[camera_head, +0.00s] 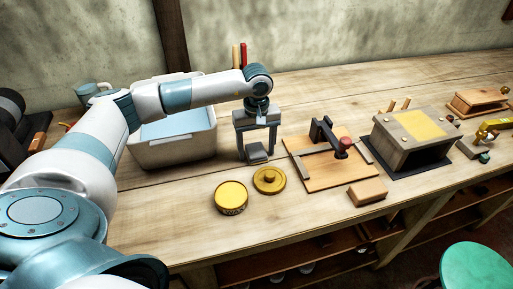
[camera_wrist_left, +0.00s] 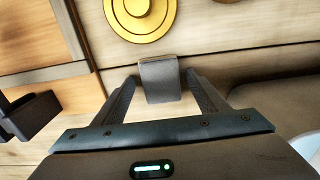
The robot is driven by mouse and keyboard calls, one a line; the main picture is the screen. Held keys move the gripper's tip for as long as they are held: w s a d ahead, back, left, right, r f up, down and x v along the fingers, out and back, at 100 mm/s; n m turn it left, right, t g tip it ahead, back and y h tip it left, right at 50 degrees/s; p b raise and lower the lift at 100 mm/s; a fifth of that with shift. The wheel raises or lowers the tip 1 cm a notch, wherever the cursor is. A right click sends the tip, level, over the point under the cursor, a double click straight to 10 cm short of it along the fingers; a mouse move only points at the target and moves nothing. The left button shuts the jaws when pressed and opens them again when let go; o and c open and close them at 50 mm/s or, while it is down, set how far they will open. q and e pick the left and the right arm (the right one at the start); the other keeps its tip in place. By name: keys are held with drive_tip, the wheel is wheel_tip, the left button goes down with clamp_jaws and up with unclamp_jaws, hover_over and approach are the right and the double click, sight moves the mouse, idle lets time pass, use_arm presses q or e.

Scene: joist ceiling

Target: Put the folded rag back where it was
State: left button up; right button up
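The folded rag (camera_head: 257,153) is a small dark grey block-like piece on the bench, in front of the pale bin. In the left wrist view, the rag (camera_wrist_left: 159,80) sits between the two fingertips, below the round yellow lid. My left gripper (camera_head: 256,150) points down over the rag with one finger on each side. In the wrist view, the left gripper (camera_wrist_left: 160,78) is spread, with a narrow gap showing beside the rag on either side. It looks open around the rag, not closed on it. My right gripper is out of view.
A pale bin (camera_head: 173,153) stands behind my left arm. A yellow tin (camera_head: 231,197) and a round yellow lid (camera_head: 269,180) lie in front. A wooden board fixture (camera_head: 325,180), a wooden block (camera_head: 367,191) and a box (camera_head: 414,140) are right. The front-left bench is bare.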

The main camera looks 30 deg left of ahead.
sight(257, 149)
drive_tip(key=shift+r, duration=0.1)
use_arm(q)
drive_tip(key=shift+r, duration=0.4)
wheel_tip(257, 149, up, 11)
drive_tip(key=b, duration=0.4)
drive_tip(key=shift+r, duration=0.2)
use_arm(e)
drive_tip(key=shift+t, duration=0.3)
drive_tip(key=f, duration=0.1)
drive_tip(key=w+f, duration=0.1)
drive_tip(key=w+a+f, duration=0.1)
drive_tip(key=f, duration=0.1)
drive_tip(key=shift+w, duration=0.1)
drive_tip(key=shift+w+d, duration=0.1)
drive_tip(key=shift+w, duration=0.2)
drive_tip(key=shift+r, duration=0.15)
